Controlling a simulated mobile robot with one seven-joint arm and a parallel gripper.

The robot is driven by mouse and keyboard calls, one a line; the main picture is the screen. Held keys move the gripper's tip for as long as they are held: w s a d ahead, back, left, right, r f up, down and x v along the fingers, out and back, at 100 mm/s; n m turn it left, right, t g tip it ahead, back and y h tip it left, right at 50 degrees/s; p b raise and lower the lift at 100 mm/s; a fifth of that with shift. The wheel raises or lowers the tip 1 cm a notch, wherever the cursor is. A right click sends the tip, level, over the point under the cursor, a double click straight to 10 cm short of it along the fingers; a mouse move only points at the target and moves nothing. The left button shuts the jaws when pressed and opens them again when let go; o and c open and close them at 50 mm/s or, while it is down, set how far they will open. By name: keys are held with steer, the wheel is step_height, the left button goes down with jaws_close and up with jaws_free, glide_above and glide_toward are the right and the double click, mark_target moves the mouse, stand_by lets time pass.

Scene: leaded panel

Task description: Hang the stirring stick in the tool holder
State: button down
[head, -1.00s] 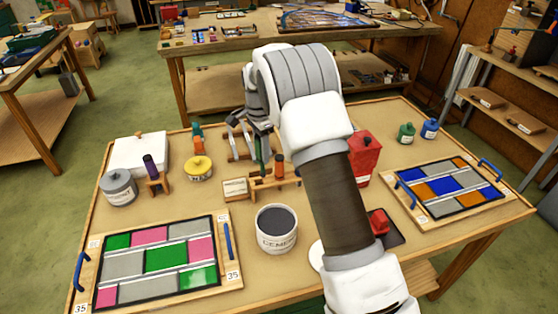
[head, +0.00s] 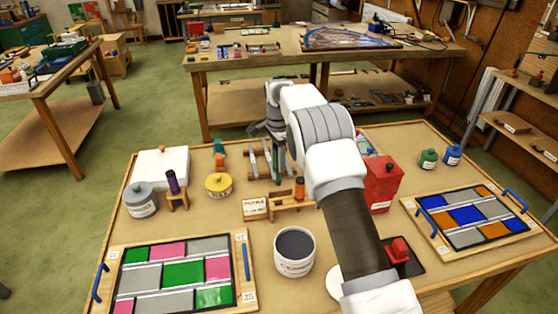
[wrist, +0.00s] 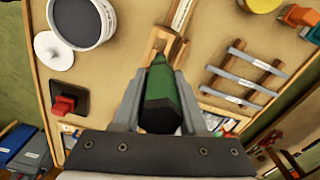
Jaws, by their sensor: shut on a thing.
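My gripper (wrist: 160,74) is shut on a green stick (wrist: 160,98), taken as the stirring stick, with its dark end toward the wrist camera. In the head view my gripper (head: 276,142) is over the middle of the table, with part of the green stick (head: 278,166) showing below it. The wooden tool holder (head: 281,206) stands just nearer, behind the cement tub, with an orange-handled tool in it. In the wrist view part of the holder (wrist: 172,46) shows beyond the stick's tip. I cannot tell whether they touch.
A cement tub (head: 295,252) stands in front of the holder, with a label card (head: 255,207) at its left. A rack of grey tools (wrist: 246,76) lies close to the gripper. A red can (head: 382,185) stands to the right. Coloured glass panels lie left and right.

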steer(key=shift+r, duration=0.1)
step_height(320, 180, down, 14)
steer(key=b, duration=0.7)
steer(key=shift+b, duration=0.3)
stand_by(0.4)
steer(key=shift+c, duration=1.8)
jaws_free()
steer(key=shift+r, duration=0.1)
